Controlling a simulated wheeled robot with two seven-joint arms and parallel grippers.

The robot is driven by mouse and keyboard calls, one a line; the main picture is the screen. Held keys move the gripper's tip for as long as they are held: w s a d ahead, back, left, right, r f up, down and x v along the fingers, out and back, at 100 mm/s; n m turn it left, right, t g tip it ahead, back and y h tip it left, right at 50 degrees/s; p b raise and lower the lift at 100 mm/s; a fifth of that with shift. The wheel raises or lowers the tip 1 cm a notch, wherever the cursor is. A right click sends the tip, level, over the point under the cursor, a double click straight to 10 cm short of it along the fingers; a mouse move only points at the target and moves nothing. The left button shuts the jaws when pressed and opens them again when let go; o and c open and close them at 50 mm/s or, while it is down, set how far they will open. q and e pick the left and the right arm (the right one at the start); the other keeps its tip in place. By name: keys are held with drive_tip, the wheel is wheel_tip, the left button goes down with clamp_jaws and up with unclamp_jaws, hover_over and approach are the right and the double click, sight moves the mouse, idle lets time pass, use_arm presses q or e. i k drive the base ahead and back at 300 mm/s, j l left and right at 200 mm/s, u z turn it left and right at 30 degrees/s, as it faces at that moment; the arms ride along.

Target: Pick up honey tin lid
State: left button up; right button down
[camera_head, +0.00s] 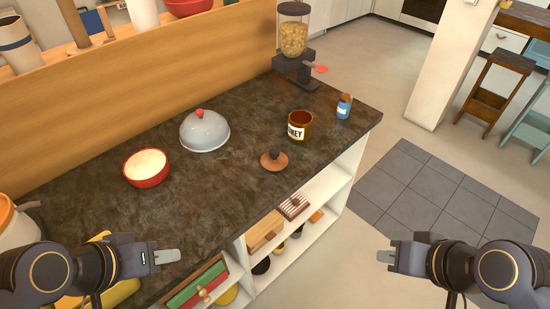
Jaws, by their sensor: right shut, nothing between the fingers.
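The honey tin lid (271,165) is a flat brown disc with a dark knob on top. It lies on the dark countertop near its front edge, right of the middle. The honey tin (297,132) stands upright and uncovered just behind the lid, with part of a white label showing. My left gripper (166,256) is at the lower left over the counter's front part, well left of the lid and apart from it. Its fingers overlap in this view, so their opening does not show. My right gripper (387,257) is shut and empty, in front of the counter at the lower right.
A red bowl (146,181), a grey dome with a red knob (205,132), a small blue bottle (344,107) and a dispenser (292,40) stand on the counter. A wooden panel (120,90) backs it. Open shelves (318,205) lie below the front edge.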

sight(273, 160)
drive_tip(key=i+l, duration=0.15)
drive_tip(key=l, duration=0.15)
drive_tip(key=i+l, duration=0.2)
drive_tip(key=i+l+u, duration=0.15)
drive_tip(key=l+u, duration=0.25)
drive_tip(key=i+l+u, duration=0.15)
drive_tip(key=l+u, duration=0.75)
drive_tip(key=u, duration=1.2)
